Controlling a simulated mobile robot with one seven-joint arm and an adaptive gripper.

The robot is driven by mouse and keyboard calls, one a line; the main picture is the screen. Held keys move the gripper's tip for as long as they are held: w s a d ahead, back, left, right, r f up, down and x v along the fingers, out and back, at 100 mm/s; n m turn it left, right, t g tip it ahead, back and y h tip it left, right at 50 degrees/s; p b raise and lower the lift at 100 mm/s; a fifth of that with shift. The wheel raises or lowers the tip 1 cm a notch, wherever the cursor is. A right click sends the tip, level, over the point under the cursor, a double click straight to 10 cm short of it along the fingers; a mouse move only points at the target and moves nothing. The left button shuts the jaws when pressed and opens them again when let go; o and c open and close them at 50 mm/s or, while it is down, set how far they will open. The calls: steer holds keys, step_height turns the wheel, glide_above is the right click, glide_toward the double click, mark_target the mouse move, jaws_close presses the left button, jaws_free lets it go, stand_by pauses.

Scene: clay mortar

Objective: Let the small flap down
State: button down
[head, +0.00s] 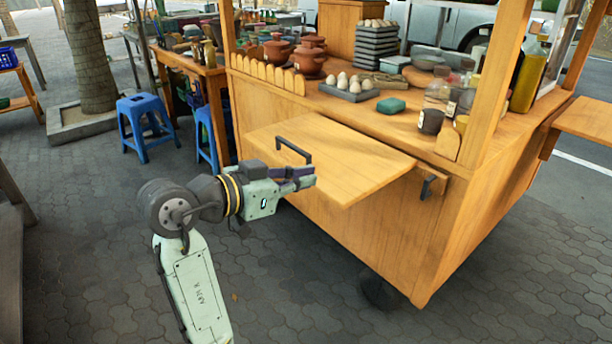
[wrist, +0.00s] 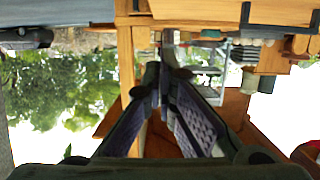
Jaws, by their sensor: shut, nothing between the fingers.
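A wooden flap (head: 335,160) stands out roughly level from the front of the wooden cart, with a black bar handle (head: 293,150) on top near its left edge. My gripper (head: 308,176) is shut and empty in front of that left edge, just below the handle in the picture; I cannot tell whether it touches the flap. The wrist view shows my shut fingers (wrist: 165,60), and a dark handle (wrist: 280,26) at the upper right, apart from them. A dark bracket or handle (head: 433,187) sits on the cart front right of the flap.
The countertop (head: 390,118) holds clay pots, eggs, stacked trays and bottles. Another wooden leaf (head: 588,120) stands out at the cart's right side. Blue stools (head: 145,120) and a wooden side table stand at the left. The paving before the cart is clear.

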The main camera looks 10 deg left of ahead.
mark_target(332, 191)
steer(key=shift+w+d+f+p, duration=0.2)
steer(key=shift+w+d+f, duration=0.55)
steer(key=shift+w+f, duration=0.25)
steer(key=shift+w+d+f+p, duration=0.2)
steer(key=shift+w+d+f, duration=0.6)
steer(key=shift+w+f, duration=0.15)
steer(key=shift+w+d+f+p, duration=0.2)
steer(key=shift+w+d+f, duration=0.55)
steer(key=shift+w+f, duration=0.25)
